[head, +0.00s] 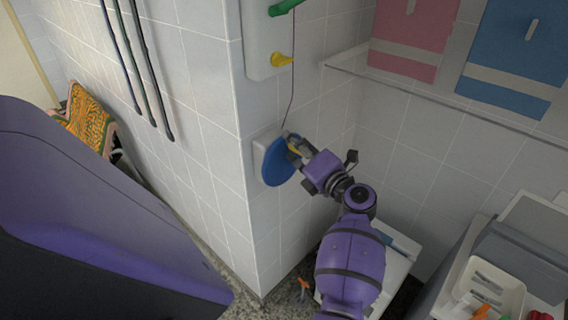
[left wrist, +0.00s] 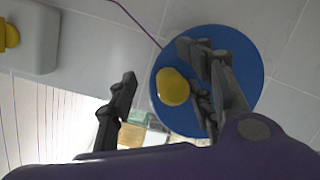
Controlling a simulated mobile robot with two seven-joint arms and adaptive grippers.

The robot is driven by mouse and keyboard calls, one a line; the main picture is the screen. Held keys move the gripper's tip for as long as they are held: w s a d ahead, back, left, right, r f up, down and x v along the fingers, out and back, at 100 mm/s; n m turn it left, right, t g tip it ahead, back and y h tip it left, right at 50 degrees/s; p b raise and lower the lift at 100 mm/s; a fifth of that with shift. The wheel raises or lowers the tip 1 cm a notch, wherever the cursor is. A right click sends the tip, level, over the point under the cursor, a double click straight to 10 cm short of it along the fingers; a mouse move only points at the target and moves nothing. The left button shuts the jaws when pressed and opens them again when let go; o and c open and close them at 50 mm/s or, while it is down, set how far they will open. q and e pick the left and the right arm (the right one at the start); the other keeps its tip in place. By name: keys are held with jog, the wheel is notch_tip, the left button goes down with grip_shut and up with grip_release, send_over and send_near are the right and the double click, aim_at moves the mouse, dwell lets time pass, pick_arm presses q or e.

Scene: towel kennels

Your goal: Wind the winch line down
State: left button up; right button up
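The winch is a blue disc (head: 276,166) on a pale housing (head: 259,152) on the tiled wall corner. Its yellow knob is clearer in the left wrist view (left wrist: 173,87), on the face of the blue disc (left wrist: 247,62). A thin dark line (head: 291,95) runs from the disc up past a pale box (head: 262,45) with a yellow lever (head: 282,60). My left gripper (head: 297,149) is at the disc. In the left wrist view its fingers (left wrist: 162,92) are apart, with the knob between them, close to the right finger. Whether they touch is unclear. My right gripper is not in view.
Dark hoses (head: 140,75) hang on the left wall. A patterned cloth (head: 90,122) lies at far left. Pink (head: 412,40) and blue (head: 520,50) panels are at upper right, above a rail (head: 345,67). A white tray (head: 515,290) with small items sits at lower right.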

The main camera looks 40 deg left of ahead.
pick_arm(q)
jog(key=shift+w+f, duration=0.1)
jog(key=shift+f, duration=0.05)
jog(key=d, duration=0.9)
jog(key=shift+s, duration=0.45)
